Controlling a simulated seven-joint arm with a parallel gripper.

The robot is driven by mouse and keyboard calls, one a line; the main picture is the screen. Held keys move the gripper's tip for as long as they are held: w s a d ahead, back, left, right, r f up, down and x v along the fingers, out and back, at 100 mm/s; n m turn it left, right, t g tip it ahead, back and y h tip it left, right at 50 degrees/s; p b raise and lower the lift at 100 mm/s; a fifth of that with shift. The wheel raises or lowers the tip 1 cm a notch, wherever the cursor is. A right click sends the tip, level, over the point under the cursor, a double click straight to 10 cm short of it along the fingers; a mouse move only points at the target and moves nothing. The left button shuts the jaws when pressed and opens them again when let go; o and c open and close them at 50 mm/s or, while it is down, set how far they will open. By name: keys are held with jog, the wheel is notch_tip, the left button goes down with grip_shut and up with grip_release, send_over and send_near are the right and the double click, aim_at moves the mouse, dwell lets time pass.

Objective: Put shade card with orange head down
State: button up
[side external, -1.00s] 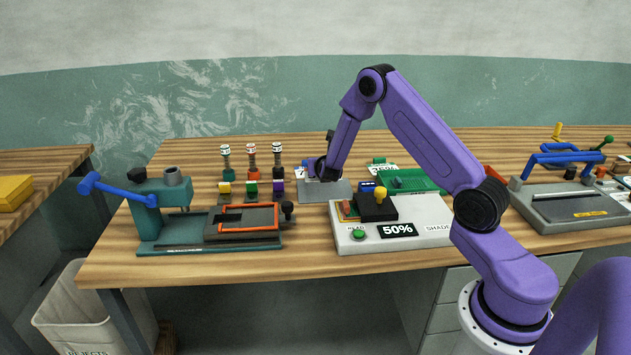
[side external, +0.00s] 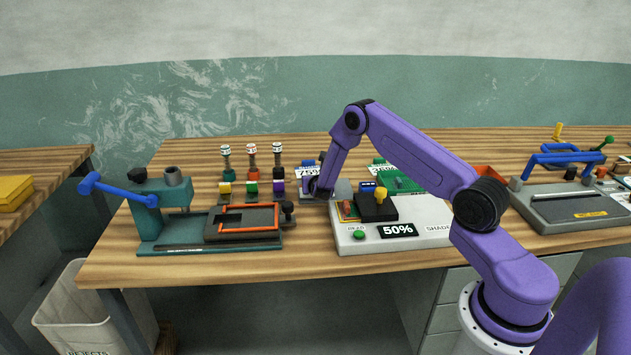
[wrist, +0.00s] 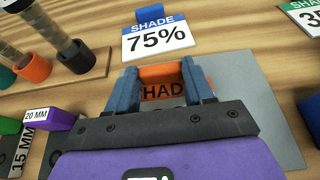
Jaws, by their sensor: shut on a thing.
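In the wrist view my gripper (wrist: 161,84) is shut on the shade card with the orange head (wrist: 158,72). Dark letters "HAD" show between the two blue-grey fingers. In the side view my gripper (side external: 319,190) is low over the table, left of the reader box, and the held card cannot be made out there.
A blue-headed 75% card (wrist: 158,37) lies just beyond the held card. A green-headed card (wrist: 303,14) is at upper right. Coloured posts (side external: 252,162) and blocks stand left. The white reader box (side external: 390,238) showing 50% is close on the right; a teal press (side external: 160,220) is farther left.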

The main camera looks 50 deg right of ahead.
jog(key=shift+f, duration=0.15)
jog(key=o, duration=1)
